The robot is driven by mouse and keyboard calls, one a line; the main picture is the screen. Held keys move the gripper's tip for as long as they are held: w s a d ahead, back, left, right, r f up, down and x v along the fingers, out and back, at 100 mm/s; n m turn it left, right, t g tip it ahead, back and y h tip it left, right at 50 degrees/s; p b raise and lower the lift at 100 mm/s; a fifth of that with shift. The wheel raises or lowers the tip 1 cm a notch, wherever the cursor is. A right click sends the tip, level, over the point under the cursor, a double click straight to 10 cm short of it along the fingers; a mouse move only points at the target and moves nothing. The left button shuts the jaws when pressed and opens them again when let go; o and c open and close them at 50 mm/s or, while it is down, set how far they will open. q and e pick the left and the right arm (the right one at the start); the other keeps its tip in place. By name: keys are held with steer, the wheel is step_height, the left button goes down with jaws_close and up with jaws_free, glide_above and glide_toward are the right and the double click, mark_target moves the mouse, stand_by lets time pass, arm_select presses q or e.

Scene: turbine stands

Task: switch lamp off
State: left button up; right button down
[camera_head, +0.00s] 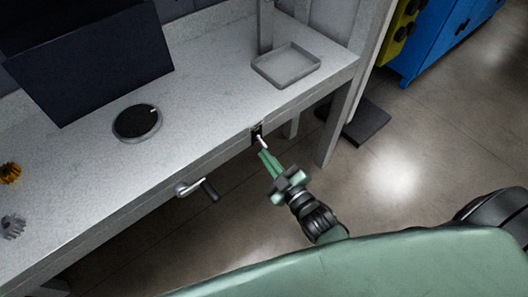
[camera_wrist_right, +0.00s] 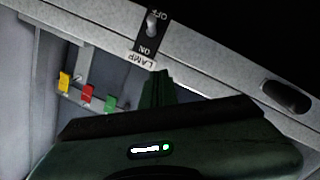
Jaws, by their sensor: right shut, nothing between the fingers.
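The lamp switch (camera_head: 257,131) is a small black plate on the front edge of the workbench, with a pale toggle lever. In the right wrist view the switch plate (camera_wrist_right: 150,34) shows "OFF" at the top and "ON" lower down, both upside down, with a white "LAMP" label below. I cannot tell surely which way the lever is set. My right gripper (camera_head: 264,156) is shut and empty, its green fingertips just below the lever; I cannot tell whether they touch it. Its fingers (camera_wrist_right: 157,88) also show below the label in the wrist view. My left gripper is not in view.
The grey workbench (camera_head: 200,75) carries a dark panel (camera_head: 90,65), a round black dial (camera_head: 137,122), an empty tray (camera_head: 286,65) and gears. A crank handle (camera_head: 198,188) sticks out of its front, left of my right gripper.

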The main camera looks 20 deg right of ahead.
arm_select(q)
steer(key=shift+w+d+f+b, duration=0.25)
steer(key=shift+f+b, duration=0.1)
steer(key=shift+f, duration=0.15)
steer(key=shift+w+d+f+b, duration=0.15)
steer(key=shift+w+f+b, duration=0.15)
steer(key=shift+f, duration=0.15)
arm_select(e)
steer(key=s+d+f, duration=0.2)
steer(key=s, duration=0.4)
steer(key=shift+s+f, duration=0.15)
steer(key=shift+s, duration=0.2)
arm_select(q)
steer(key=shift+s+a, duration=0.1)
arm_select(e)
steer(key=shift+d, duration=0.1)
